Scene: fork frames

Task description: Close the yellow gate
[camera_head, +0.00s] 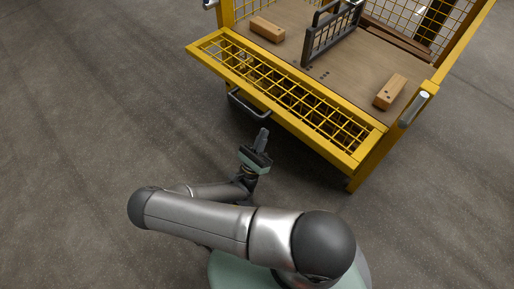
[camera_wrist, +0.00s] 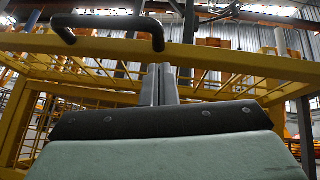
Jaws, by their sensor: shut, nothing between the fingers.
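The yellow gate (camera_head: 310,134) is a mesh panel in a yellow frame, hinged down and open at the front of a yellow cage, sloping out from its floor. A dark handle (camera_head: 247,106) sticks out from its outer edge. My gripper (camera_head: 263,136) is shut and empty, just in front of the gate's outer edge, to the right of the handle and apart from it. In the wrist view the shut fingers (camera_wrist: 159,84) point up toward the gate's yellow bar (camera_wrist: 225,58), with the handle (camera_wrist: 108,22) at upper left.
On the cage's wooden floor (camera_head: 335,82) stand a dark grey framed rack (camera_head: 333,38) and wooden blocks, one at left (camera_head: 267,29) and one at right (camera_head: 390,92). A yellow post with a grey cylindrical fitting (camera_head: 415,108) stands at right. The concrete floor at left is clear.

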